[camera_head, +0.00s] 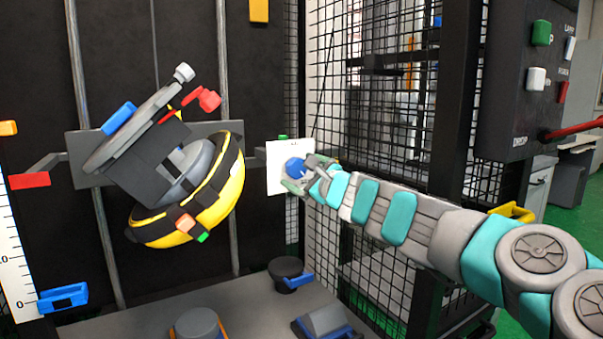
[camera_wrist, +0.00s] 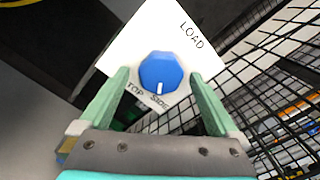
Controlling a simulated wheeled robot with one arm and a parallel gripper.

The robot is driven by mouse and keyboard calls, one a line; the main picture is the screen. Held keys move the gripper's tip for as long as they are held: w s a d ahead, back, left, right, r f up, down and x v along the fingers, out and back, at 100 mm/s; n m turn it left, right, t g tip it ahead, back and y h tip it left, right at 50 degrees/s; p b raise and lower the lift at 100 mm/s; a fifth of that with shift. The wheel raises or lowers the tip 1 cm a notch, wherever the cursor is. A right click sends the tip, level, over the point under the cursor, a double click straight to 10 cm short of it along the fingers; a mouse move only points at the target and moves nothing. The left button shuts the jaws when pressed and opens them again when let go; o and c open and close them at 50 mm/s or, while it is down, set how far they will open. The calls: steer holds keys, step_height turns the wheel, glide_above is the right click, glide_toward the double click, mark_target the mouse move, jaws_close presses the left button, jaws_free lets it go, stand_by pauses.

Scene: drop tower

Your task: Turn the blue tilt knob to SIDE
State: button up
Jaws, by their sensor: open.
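The blue tilt knob (camera_head: 294,168) sits on a white plate (camera_head: 277,153) beside the tilted helmet rig. In the wrist view the blue knob (camera_wrist: 161,70) faces me, and its white pointer line points down at the SIDE label (camera_wrist: 160,101). The TOP label (camera_wrist: 135,90) is to the left of it and LOAD (camera_wrist: 192,36) is at the upper right of the plate (camera_wrist: 150,28). My gripper (camera_wrist: 159,77) is open, with one green finger on each side of the knob. A gap shows between each finger and the knob. In the head view my gripper (camera_head: 303,178) is at the plate.
A yellow and black helmet (camera_head: 205,210) hangs tilted in the grey carriage left of the plate. A black wire mesh fence (camera_head: 385,120) stands close to the right. A dark control box (camera_head: 520,90) with a red lever is further right. A black knob with a blue handle (camera_head: 288,272) stands below.

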steer(key=v, duration=0.7)
steer(key=shift+s+d, duration=0.25)
steer(key=shift+s, duration=0.05)
